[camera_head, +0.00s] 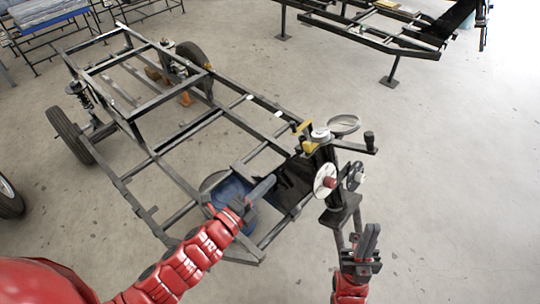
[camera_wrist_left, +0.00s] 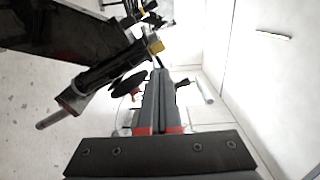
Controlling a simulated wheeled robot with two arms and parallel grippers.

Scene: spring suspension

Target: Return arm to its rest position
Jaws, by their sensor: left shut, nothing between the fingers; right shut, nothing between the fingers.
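My left gripper (camera_head: 262,187) is shut and empty at the end of the red left arm, over the near end of the metal frame, left of the stand with the red and white discs. It also shows shut in the left wrist view (camera_wrist_left: 160,95), its grey fingers side by side. My right gripper (camera_head: 369,240) is shut and empty, pointing up at the lower right of the head view, just below and right of the stand. A dark bar with a grey-tipped end (camera_wrist_left: 75,100) shows left of the left fingers in the wrist view.
The stand (camera_head: 325,160) with discs, a yellow part and a black knob rises close to both grippers. The chassis frame (camera_head: 165,97) with wheels (camera_head: 70,135) fills the left. A blue drum (camera_head: 230,190) is under its near end. Floor at right is clear.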

